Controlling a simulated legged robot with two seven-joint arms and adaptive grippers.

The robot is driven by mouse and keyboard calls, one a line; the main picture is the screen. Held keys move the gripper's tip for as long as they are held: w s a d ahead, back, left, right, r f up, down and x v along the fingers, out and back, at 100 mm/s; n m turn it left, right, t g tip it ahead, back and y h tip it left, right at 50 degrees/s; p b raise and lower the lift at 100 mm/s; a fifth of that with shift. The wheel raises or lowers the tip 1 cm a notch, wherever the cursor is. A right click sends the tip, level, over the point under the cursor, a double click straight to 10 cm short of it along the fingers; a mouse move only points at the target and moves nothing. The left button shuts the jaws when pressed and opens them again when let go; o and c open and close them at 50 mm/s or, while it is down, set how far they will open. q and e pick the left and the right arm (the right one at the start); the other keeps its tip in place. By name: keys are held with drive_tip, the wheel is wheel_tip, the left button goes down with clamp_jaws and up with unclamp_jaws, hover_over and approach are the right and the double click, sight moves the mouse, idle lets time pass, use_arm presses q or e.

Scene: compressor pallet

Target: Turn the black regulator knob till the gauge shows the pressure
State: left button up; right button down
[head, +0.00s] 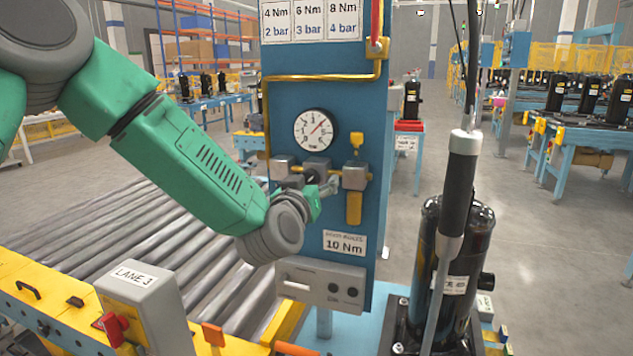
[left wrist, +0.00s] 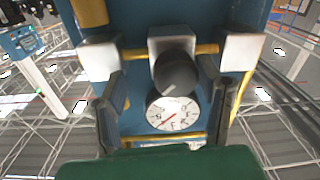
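The black regulator knob (head: 317,167) sits on the front of the blue panel, between two grey blocks on a yellow pipe. It also shows in the left wrist view (left wrist: 176,74), with a pale mark on its face. The white round gauge (head: 315,129) is just above it; its red needle points to the upper right, and its figures are too small to read surely. My left gripper (head: 325,188) is at the knob, from below. In the left wrist view its fingers (left wrist: 160,105) stand apart on either side of the knob, with gaps. My right gripper is not seen.
Cards (head: 312,20) above pair 4 Nm with 2 bar, 6 Nm with 3 bar, 8 Nm with 4 bar; a lower label (head: 345,243) reads 10 Nm. A black-handled tool (head: 461,185) hangs before a black compressor (head: 455,262) at right. A roller conveyor (head: 140,235) lies left.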

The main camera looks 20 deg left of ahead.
use_arm(q)
drive_tip(key=shift+w+a, duration=0.1)
drive_tip(key=shift+w, duration=0.4)
drive_tip(key=shift+w+a+f, duration=0.1)
drive_tip(key=shift+w+a, duration=0.3)
drive_tip(key=shift+a, duration=0.8)
drive_tip(key=shift+d, duration=0.4)
drive_tip(key=c, duration=0.8)
drive_tip(key=shift+d, duration=0.35)
drive_tip(key=c, duration=0.4)
drive_tip(key=shift+d, duration=0.15)
drive_tip(key=shift+a+n, duration=0.3)
drive_tip(key=shift+a, duration=0.15)
drive_tip(key=shift+d+n, duration=0.2)
drive_tip(key=shift+n, duration=0.5)
drive_tip(key=n+b, duration=0.1)
drive_tip(key=n, duration=0.2)
drive_tip(key=shift+f, duration=0.1)
drive_tip(key=shift+n+b, duration=0.5)
drive_tip(key=shift+n, duration=1.3)
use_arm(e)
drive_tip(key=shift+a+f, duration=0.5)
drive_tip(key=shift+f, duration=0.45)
